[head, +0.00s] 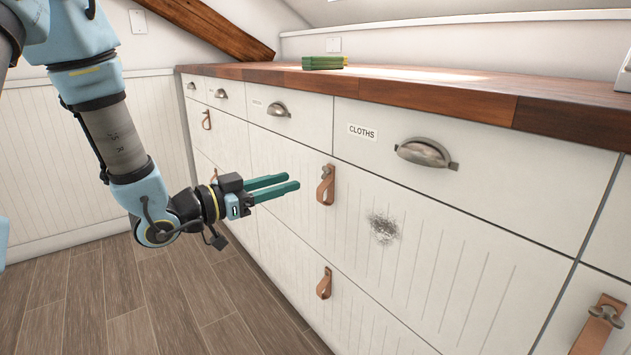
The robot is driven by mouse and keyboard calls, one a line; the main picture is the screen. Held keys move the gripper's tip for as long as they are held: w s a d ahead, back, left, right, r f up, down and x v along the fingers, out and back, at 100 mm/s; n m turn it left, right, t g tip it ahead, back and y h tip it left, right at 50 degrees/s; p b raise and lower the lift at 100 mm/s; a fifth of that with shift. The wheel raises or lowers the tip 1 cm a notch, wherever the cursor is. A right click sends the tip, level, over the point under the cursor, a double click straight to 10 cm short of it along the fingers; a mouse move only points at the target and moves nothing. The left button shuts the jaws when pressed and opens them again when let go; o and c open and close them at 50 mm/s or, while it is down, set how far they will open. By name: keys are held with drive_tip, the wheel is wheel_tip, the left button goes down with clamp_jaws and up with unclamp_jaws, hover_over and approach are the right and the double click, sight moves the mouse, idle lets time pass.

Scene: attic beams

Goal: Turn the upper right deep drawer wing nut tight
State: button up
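A leather strap (326,190) hangs on the upper deep drawer front, with a small grey wing nut (326,171) at its top. The wing nut's exact turn is too small to tell. Another strap with a larger-looking metal wing nut (605,314) is at the lower right, on the panel past the vertical seam. I cannot tell for sure which one the task names. My gripper (292,181) has two teal fingers pointing right, with a gap between them. It is open and empty, left of the first strap and apart from it in the picture.
A cup handle (426,153) sits beside the CLOTHS label (363,131) on a shallow drawer. A grey scuff (383,228) marks the deep drawer front. Another strap (324,283) hangs lower down. A green object (323,62) lies on the wooden countertop (440,95). The floor (150,310) is clear.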

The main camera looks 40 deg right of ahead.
sight(326, 172)
drive_tip(key=d, duration=0.5)
drive_tip(key=d+b, duration=0.1)
drive_tip(key=d, duration=0.2)
drive_tip(key=shift+s+d, duration=0.25)
drive_tip(key=shift+c, duration=0.3)
clamp_jaws()
